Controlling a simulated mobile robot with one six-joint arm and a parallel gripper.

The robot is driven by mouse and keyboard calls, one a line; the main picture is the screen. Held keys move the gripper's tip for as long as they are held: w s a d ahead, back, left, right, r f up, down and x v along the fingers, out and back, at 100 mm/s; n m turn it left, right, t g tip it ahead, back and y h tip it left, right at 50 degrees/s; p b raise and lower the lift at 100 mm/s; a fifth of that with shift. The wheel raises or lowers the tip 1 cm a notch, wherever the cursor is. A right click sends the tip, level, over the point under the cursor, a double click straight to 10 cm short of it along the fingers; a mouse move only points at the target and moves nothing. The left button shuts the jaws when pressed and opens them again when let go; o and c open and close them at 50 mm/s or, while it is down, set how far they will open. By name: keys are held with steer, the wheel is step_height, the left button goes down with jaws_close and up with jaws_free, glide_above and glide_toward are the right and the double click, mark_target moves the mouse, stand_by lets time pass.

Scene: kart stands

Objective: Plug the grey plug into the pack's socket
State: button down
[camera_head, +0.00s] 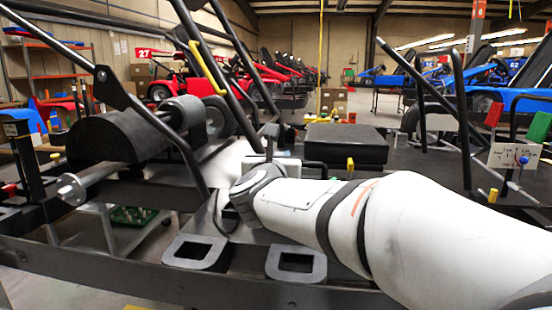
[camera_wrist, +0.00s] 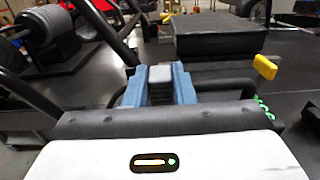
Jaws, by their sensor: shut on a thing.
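My gripper (camera_wrist: 160,82) shows in the wrist view with two blue fingers. It is shut on the grey plug (camera_wrist: 160,92), a small block between the fingers. A black box with a flat top (camera_wrist: 215,38), which may be the pack, stands beyond and to the right of the plug, with a gap between. The box also shows in the head view (camera_head: 345,146). I cannot make out its socket. In the head view my wrist hides most of the gripper and the plug.
A yellow tab (camera_wrist: 265,67) stands right of the gripper, near the black box. Black frame tubes (camera_head: 178,130) and a dark drum (camera_head: 108,138) are on the left. Two open square brackets (camera_head: 296,264) sit on the front rail.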

steer(key=shift+f, duration=0.25)
steer(key=c, duration=1.1)
jaws_free()
steer(key=s, duration=0.2)
steer(key=s+a, duration=0.1)
steer(key=s, duration=0.4)
steer(key=shift+s+a+p, duration=0.3)
steer(key=shift+s+p, duration=0.05)
